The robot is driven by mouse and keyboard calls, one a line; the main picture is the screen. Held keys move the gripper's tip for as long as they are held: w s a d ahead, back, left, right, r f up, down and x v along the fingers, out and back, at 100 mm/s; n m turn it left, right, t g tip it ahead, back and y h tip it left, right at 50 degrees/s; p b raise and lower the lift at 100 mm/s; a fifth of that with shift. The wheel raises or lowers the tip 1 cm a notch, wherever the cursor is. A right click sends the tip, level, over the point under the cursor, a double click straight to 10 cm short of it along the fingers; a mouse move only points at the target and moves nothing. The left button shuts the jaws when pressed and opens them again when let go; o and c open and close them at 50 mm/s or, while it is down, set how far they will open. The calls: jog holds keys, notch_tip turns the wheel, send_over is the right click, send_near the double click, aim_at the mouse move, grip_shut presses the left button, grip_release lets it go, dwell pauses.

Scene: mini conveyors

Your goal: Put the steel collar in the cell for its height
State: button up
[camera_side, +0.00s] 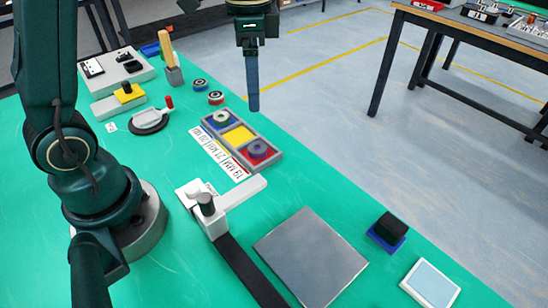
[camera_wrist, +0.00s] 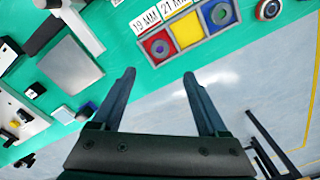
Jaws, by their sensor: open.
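A grey tray (camera_side: 272,170) has three cells in a row: red (camera_side: 244,157), yellow (camera_side: 238,136) and blue (camera_side: 208,122). The red cell holds a blue-grey ring (camera_side: 257,153), also in the wrist view (camera_wrist: 160,47). The blue cell holds a grey-green ring (camera_side: 221,117), also in the wrist view (camera_wrist: 220,14). The yellow cell is empty. I cannot tell which ring is the steel collar. Labels (camera_side: 219,152) beside the tray read 19 MM at red and 21 MM at yellow; the third is unclear. My gripper (camera_wrist: 159,75) is open and empty, raised near the tray's outer side.
Two dark rings, one blue-trimmed (camera_side: 200,85) and one red-trimmed (camera_side: 216,98), lie behind the tray. A white fixture (camera_side: 228,203) with a black strip (camera_side: 247,270), a grey plate (camera_side: 312,257) and a black block on a blue base (camera_side: 388,231) stand in front.

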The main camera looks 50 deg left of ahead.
jog(key=s+d+r+n+t, duration=0.1)
jog(key=s+n+t, duration=0.4)
jog(key=s, duration=0.7)
jog(key=shift+d+r+n+t, duration=0.15)
jog(key=shift+d+n+t, duration=0.15)
jog(key=shift+d+n, duration=0.65)
jog(key=shift+s+a, duration=0.1)
jog(key=shift+a, duration=0.1)
